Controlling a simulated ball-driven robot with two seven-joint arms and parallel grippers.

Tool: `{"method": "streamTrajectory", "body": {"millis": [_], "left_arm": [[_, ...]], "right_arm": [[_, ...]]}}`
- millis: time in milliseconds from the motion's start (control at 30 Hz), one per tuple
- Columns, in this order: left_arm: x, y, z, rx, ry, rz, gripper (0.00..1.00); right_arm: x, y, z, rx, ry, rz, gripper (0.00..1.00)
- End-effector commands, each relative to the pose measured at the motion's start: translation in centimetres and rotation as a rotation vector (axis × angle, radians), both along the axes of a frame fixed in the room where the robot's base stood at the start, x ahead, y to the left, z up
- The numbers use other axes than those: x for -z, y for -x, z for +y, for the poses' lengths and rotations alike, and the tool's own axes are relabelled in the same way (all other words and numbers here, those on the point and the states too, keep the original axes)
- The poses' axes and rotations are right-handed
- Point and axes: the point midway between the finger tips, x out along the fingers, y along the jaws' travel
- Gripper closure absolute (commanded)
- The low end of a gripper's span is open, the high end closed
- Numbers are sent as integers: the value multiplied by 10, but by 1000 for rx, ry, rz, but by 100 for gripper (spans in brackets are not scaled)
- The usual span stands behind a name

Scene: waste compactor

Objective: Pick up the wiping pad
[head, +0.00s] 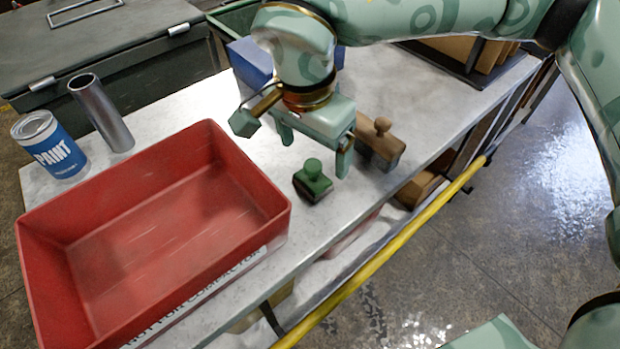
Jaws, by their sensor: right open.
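A small green block with a round knob handle and a dark base (313,182) stands on the metal bench top, near its front edge. A similar brown block with a knob handle (381,143) stands to its right. Either could be the wiping pad; I cannot tell which by label. My right gripper (314,152) is open above and just behind the green block, with its fingers pointing down. One finger is between the two blocks in the picture. Nothing shows between the fingers. My left gripper is not in view.
A large empty red bin (150,215) fills the bench's left front. Behind it stand a paint can (50,145) and a metal tube (101,113). A blue box (250,62) is behind my gripper. A yellow rail (400,240) runs along the bench front.

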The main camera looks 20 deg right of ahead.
Motion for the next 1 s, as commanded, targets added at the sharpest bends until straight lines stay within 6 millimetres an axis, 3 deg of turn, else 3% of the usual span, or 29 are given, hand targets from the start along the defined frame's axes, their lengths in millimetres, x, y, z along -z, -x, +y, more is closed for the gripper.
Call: {"method": "streamTrajectory", "body": {"millis": [167,433,700,867,1000], "left_arm": [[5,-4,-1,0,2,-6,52],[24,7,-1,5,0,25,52],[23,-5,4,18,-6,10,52],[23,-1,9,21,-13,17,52],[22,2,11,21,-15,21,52]], "right_arm": [[11,0,0,0,-1,1,16],[56,4,1,1,0,6,16],[57,3,1,0,1,-3,16],[57,3,1,0,0,-2,60],[57,3,1,0,0,-2,68]]}}
